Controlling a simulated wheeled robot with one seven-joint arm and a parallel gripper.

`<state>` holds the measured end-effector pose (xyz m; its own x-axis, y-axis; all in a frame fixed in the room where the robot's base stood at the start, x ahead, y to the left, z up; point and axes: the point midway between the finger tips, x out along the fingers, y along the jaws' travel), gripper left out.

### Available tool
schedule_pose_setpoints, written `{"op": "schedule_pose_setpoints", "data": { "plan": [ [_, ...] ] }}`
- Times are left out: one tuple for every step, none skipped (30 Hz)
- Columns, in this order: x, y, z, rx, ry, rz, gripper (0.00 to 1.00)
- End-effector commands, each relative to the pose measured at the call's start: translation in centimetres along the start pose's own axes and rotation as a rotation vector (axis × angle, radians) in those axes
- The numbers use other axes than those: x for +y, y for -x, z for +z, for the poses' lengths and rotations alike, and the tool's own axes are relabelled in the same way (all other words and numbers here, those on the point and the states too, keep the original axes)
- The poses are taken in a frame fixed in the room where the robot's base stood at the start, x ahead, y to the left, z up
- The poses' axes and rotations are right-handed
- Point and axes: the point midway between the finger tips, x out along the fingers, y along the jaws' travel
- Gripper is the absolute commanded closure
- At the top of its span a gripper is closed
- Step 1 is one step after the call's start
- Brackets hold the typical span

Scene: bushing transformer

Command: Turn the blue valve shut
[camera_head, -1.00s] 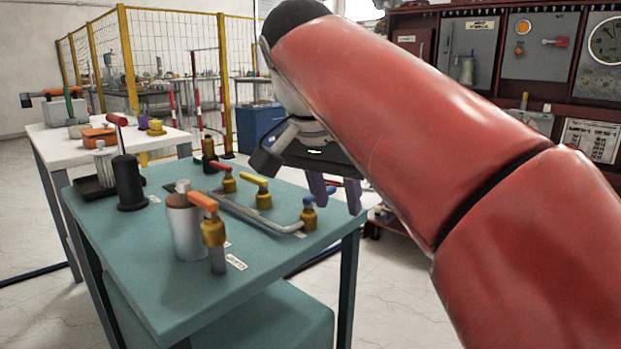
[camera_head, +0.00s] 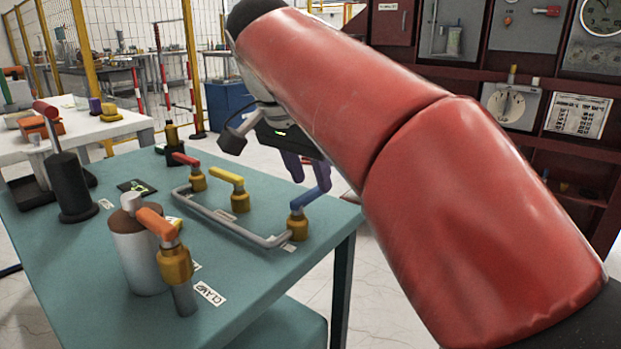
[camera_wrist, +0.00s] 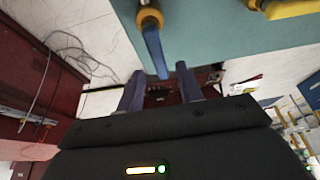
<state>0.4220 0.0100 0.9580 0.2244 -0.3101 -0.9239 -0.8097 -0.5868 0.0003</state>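The blue valve (camera_head: 314,190) stands at the right edge of the teal table, a blue lever on a yellow body at the end of a grey bent pipe. In the head view its lever slants up to the right. My gripper (camera_head: 301,172) is just above and behind the lever, fingers pointing down. In the wrist view the blue lever (camera_wrist: 153,50) reaches toward the space between my two purple fingers (camera_wrist: 160,84), which are apart with nothing held. I cannot tell whether a finger touches the lever.
A yellow-handled valve (camera_head: 234,187) and a red-handled valve (camera_head: 193,170) stand to the left along the pipe (camera_head: 215,218). An orange-handled valve (camera_head: 172,250) and a grey cylinder (camera_head: 138,250) stand in front. A black post (camera_head: 70,185) is at left. Shelving (camera_head: 560,150) is behind.

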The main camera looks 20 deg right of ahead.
Motion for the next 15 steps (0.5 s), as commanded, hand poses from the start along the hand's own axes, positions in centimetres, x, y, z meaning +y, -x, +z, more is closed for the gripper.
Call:
{"op": "schedule_pose_setpoints", "data": {
  "plan": [
    [0.0,-0.6,0.0,-0.001,0.000,0.002,0.64],
    [0.0,-0.9,0.0,-0.001,0.000,0.002,0.64],
    [0.0,-1.2,0.0,0.000,0.001,0.001,0.64],
    [0.0,-1.4,0.0,0.000,0.001,0.001,0.64],
    [0.0,-1.5,0.0,0.000,0.001,0.000,0.64],
    [0.0,-1.6,0.0,0.000,0.001,0.000,0.64],
    [0.0,-1.7,0.0,0.000,0.001,0.000,0.64],
    [0.0,-1.7,0.0,0.000,0.001,0.000,0.64],
    [0.0,-1.8,0.0,0.000,0.001,-0.001,0.64],
    [0.0,-1.8,0.0,0.000,0.001,-0.001,0.64],
    [0.0,-1.8,0.0,0.000,0.001,-0.001,0.64],
    [0.0,-1.8,0.0,0.000,0.001,-0.001,0.64],
    [0.0,-1.8,0.0,0.000,0.001,-0.001,0.64],
    [0.0,-1.7,0.0,0.000,0.001,-0.001,0.65],
    [0.0,-1.7,0.0,0.000,0.001,-0.001,0.70]
  ]
}}
